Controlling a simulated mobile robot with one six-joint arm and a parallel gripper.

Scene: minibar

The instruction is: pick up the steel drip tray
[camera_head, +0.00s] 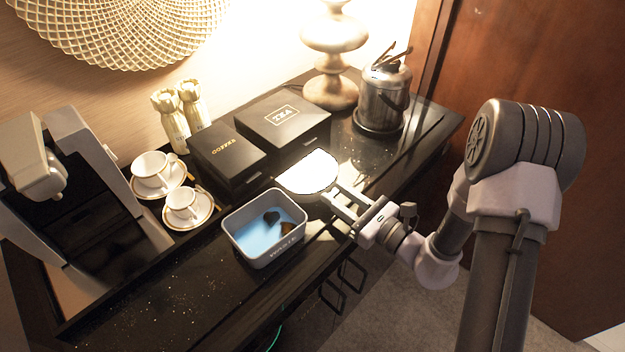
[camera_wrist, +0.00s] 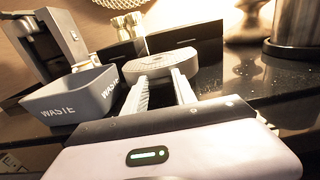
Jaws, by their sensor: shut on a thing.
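The steel drip tray (camera_head: 308,170) is a half-round piece, glaring bright on top in the head view. In the wrist view the drip tray (camera_wrist: 160,63) looks grey, with a thick rounded side and a flat top. My gripper (camera_head: 331,195) reaches it from the right and is shut on its near edge. In the wrist view both fingers of my gripper (camera_wrist: 161,82) meet the tray's near side. The tray is level or nearly so. I cannot tell whether it rests on the counter or is slightly above it.
A grey waste bin (camera_head: 264,228) stands close to the tray's left. Black coffee (camera_head: 227,158) and tea (camera_head: 283,118) boxes stand behind. Cups on saucers (camera_head: 188,212), an ice bucket (camera_head: 382,98) and a lamp (camera_head: 333,60) share the black counter (camera_head: 170,285).

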